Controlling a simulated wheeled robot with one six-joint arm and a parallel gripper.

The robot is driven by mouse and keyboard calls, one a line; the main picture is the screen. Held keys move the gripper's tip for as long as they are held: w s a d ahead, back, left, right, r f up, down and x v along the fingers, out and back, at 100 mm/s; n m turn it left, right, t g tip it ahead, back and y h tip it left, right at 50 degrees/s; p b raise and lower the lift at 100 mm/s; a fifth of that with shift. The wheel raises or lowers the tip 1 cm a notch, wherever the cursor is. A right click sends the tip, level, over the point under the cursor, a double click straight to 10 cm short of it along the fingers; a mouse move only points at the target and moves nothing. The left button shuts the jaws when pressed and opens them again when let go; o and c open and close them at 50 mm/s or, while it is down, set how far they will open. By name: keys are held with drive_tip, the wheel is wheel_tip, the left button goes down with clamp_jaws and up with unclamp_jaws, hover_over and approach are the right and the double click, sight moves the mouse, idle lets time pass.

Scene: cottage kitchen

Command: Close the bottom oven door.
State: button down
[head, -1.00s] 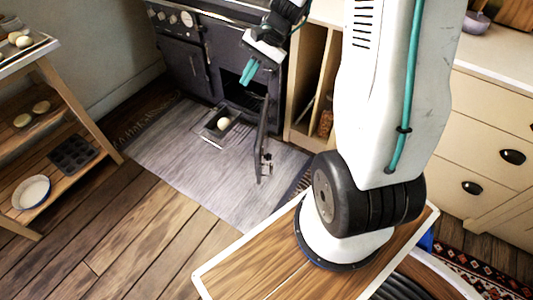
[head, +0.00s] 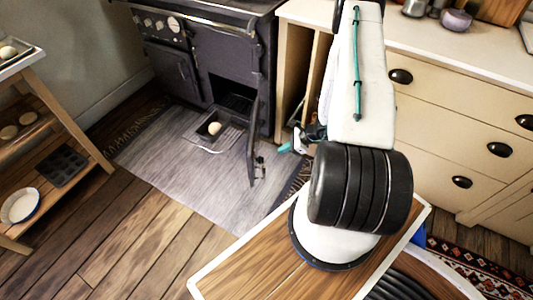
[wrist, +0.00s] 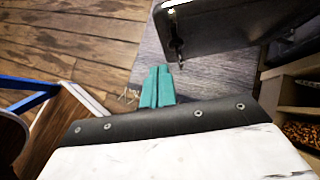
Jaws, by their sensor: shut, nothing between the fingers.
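The black stove (head: 215,60) stands against the wall in the head view. Its bottom oven door (head: 253,140) is open, swung out toward me on its right-side hinge, and seen nearly edge-on. A tray (head: 220,128) holding a pale round item (head: 214,128) sticks out of the dark oven opening. My gripper (head: 286,148) is to the right of the door, apart from it in the head view. In the wrist view its teal fingers (wrist: 157,86) are together and empty, and the door (wrist: 225,25) with its latch lies ahead and to the right.
Cream cabinets with drawers (head: 455,120) and an open divided shelf run right of the stove. A wooden rack (head: 50,130) with baking tins stands at the left. A grey rug (head: 185,165) covers the floor before the stove.

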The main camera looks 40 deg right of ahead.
drive_tip(key=w+a+r+x, duration=0.1)
drive_tip(key=r+x, duration=0.1)
drive_tip(key=x, duration=1)
drive_tip(key=shift+w+a, duration=0.3)
drive_tip(key=shift+a, duration=0.05)
drive_tip(key=shift+w+a+f, duration=0.1)
drive_tip(key=shift+f, duration=0.05)
